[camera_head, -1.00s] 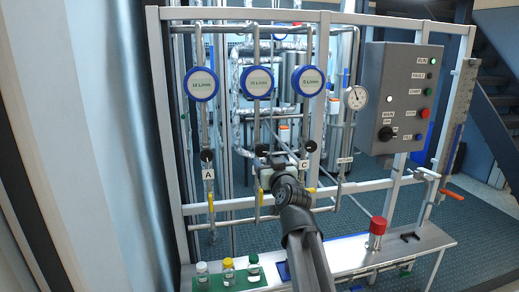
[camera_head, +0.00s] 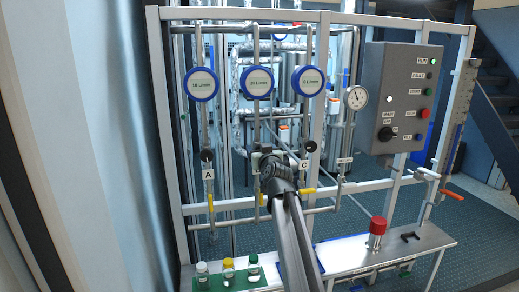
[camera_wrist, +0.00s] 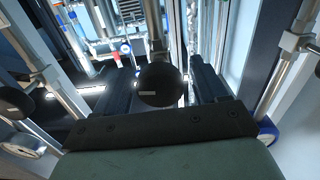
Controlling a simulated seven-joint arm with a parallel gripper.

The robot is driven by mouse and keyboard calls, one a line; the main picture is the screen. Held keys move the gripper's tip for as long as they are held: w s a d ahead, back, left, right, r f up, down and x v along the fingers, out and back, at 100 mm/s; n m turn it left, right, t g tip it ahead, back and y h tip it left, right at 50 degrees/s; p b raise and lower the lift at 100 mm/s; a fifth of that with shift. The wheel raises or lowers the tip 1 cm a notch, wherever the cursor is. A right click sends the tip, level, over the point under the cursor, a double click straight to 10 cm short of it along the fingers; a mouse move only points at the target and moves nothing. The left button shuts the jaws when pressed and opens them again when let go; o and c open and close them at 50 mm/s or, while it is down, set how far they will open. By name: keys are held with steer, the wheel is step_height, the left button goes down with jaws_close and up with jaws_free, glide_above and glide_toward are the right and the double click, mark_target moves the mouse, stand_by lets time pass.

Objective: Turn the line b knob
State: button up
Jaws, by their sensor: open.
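The line b knob is a round black knob (camera_wrist: 160,84) on a metal stem in the wrist view. It sits between the two dark fingers of my gripper (camera_wrist: 158,88), with a visible gap on both sides. My gripper is open around the knob and I see no finger touching it. In the head view my gripper (camera_head: 266,155) is at the middle line, below the middle blue-rimmed flow display (camera_head: 257,83). There my gripper and arm hide the line b knob and its label.
The line A knob (camera_head: 207,155) and line C knob (camera_head: 311,146) stand close on either side. A pressure gauge (camera_head: 356,97) and grey control box (camera_head: 402,98) are to the right. Bottles (camera_head: 228,270) and a red-topped button (camera_head: 377,230) stand on the lower shelf.

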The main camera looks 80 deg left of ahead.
steer(key=shift+a, duration=0.85)
steer(key=c, duration=1)
